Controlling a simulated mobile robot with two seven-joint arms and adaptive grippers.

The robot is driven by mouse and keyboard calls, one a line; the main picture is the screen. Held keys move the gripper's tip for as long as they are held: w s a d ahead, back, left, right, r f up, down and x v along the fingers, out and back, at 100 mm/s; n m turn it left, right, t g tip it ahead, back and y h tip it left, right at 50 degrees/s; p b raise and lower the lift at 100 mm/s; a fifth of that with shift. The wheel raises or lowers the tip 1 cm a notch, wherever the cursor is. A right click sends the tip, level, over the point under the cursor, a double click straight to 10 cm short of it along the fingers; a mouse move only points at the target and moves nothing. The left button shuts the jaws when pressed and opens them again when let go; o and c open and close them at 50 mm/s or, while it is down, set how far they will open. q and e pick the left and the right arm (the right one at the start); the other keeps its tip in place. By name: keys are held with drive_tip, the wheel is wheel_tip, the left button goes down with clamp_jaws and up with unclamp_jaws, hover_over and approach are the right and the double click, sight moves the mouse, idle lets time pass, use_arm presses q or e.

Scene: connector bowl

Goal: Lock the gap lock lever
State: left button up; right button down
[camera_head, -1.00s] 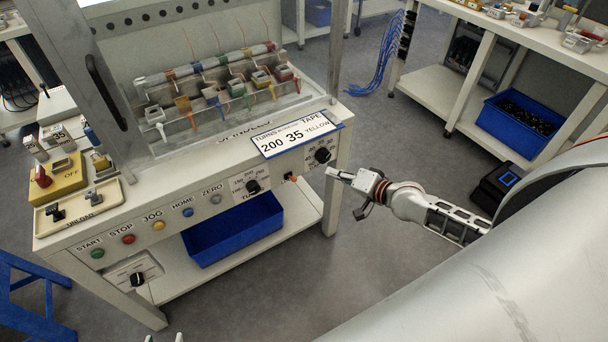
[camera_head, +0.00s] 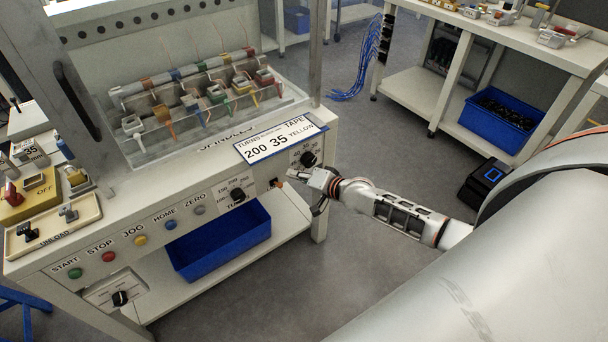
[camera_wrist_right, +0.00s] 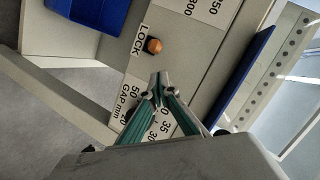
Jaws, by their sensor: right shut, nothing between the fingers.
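The gap lock lever (camera_head: 275,182) shows as a small orange-tipped knob on a dark mount at the right end of the machine's front panel. In the right wrist view its round orange end (camera_wrist_right: 154,46) stands beside the LOCK label. My right gripper (camera_head: 290,174) is shut and empty, just right of the lever in the head view. In the right wrist view the closed fingertips (camera_wrist_right: 158,76) point toward the lever, with a small gap between them in the picture; I cannot tell the depth. My left gripper is out of view.
The gap dial (camera_head: 308,159) is just above my right gripper, and its scale is partly hidden by the fingers in the wrist view. The turns dial (camera_head: 238,195) is left of the lever. A blue bin (camera_head: 220,243) sits on the shelf below. Open floor lies in front.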

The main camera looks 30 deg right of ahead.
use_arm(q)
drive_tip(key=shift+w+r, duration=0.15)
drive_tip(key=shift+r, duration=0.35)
use_arm(e)
drive_tip(key=shift+s+a+f, duration=0.15)
drive_tip(key=shift+a+f, duration=0.15)
drive_tip(key=shift+a, duration=0.2)
drive_tip(key=shift+s+a+f, duration=0.15)
drive_tip(key=shift+a+f, duration=0.1)
drive_tip(key=shift+a, duration=0.25)
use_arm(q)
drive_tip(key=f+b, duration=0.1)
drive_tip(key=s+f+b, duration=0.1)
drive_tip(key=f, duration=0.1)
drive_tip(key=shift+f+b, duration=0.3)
use_arm(e)
drive_tip(key=shift+s+f+t, duration=0.2)
drive_tip(key=shift+f+t, duration=0.1)
drive_tip(key=shift+t, duration=0.4)
use_arm(q)
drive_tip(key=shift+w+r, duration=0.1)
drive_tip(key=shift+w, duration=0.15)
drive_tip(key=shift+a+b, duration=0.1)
drive_tip(key=shift+b, duration=0.3)
use_arm(e)
drive_tip(key=shift+f+t, duration=0.1)
drive_tip(key=shift+t, duration=0.2)
